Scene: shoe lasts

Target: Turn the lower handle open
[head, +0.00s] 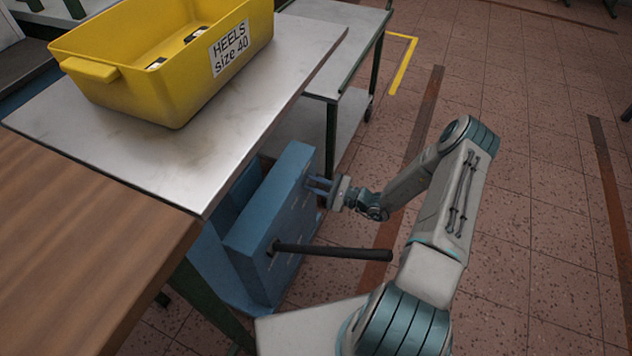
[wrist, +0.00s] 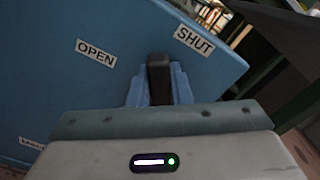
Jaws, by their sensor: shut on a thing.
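My gripper (head: 318,187) is at the right-hand face of a blue box (head: 262,225) under the metal table. In the wrist view, its light blue fingers are shut on a dark handle (wrist: 158,78), one finger on each side. The handle's end points between an OPEN label (wrist: 96,53) and a SHUT label (wrist: 194,41) on the blue face. Most of this handle is hidden by the gripper. A second, long black handle (head: 335,252) sticks out of the box, nearer the camera and apart from the gripper. I cannot tell from the labels which handle is the lower one.
The metal table top (head: 150,160) overhangs the box and carries a yellow HEELS crate (head: 170,70). A wooden top (head: 80,250) adjoins it. A grey trolley (head: 350,40) stands behind. The tiled floor to the right is clear.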

